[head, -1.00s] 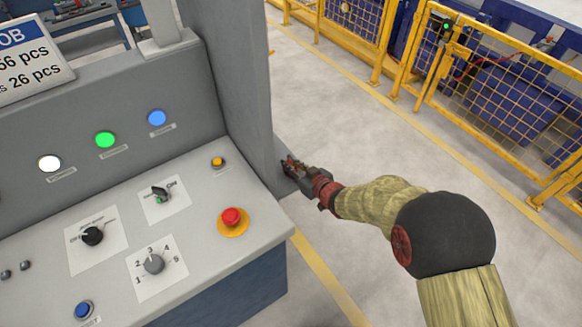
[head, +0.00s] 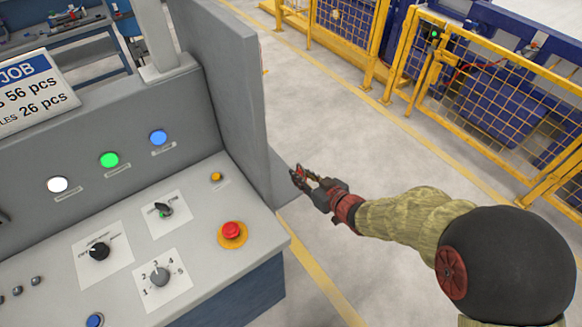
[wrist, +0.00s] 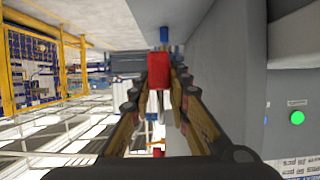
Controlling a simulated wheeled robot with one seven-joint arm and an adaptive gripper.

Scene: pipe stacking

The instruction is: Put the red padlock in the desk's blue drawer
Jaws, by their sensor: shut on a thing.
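The red padlock (wrist: 159,70) shows in the wrist view between the fingertips of my gripper (wrist: 160,88). My gripper is shut on it, with a finger on each side, and the padlock's grey shackle (wrist: 160,105) shows nearer the camera. In the head view my gripper (head: 302,178) is out beside the right end of the grey control desk, past its tall side panel. The padlock is too small there to tell apart from the fingers. No blue drawer can be made out in either view.
The control desk (head: 195,250) carries knobs, lit buttons and a red emergency button (head: 232,230). Its grey side panel (head: 225,100) stands close to my gripper. A yellow mesh fence (head: 480,100) runs along the right. Open floor (head: 350,130) lies between.

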